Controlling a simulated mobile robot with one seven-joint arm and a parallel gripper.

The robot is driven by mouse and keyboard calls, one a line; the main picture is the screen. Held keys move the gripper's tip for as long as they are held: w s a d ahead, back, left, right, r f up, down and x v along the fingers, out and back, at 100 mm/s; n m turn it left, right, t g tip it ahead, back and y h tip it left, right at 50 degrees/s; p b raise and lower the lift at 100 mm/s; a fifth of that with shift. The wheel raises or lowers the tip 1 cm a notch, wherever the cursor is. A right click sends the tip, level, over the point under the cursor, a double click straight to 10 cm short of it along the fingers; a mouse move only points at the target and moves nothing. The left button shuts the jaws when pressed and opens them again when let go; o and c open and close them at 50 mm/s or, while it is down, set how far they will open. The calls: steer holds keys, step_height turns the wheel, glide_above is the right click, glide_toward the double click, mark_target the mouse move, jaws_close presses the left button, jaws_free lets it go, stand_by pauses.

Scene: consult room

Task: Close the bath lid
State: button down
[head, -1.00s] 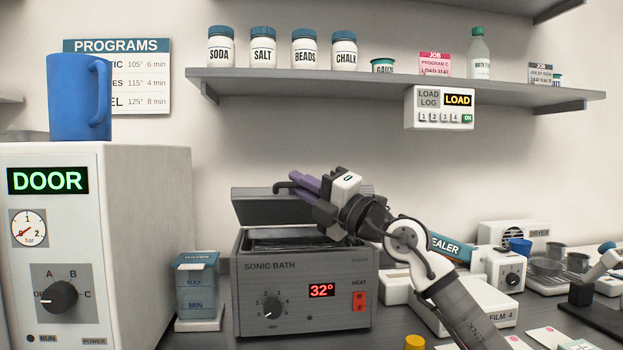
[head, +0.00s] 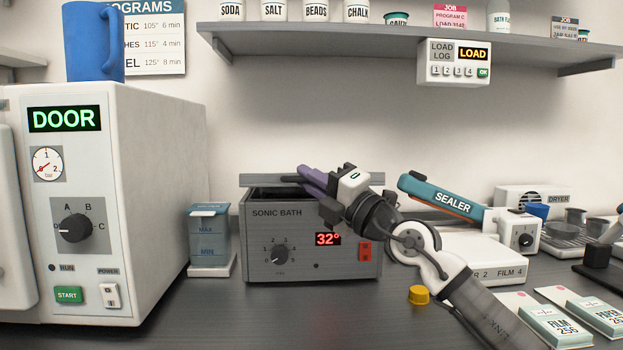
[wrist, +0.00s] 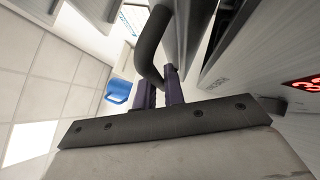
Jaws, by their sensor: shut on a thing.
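The sonic bath (head: 308,250) is a grey box with a dial and a red 32° display. Its grey lid (head: 262,180) shows nearly edge-on over the box, with a dark gap beneath it. My gripper (head: 303,176), with purple fingers, is at the lid's front, right of its middle. In the wrist view the purple fingers (wrist: 162,88) are shut on the dark curved lid handle (wrist: 151,50). In the head view the gripper hides the lid's right part and most of the handle.
A white steriliser (head: 160,180) with a DOOR display stands at left, and a blue container (head: 209,235) stands between it and the bath. At right are a teal sealer (head: 440,195) and a yellow cap (head: 419,295). A shelf (head: 330,40) runs above.

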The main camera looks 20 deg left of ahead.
steer(key=shift+w+f, duration=0.1)
steer(key=c, duration=1.8)
jaws_free()
steer(key=shift+o, duration=0.2)
steer(key=b+v, duration=0.1)
steer(key=v, duration=1.3)
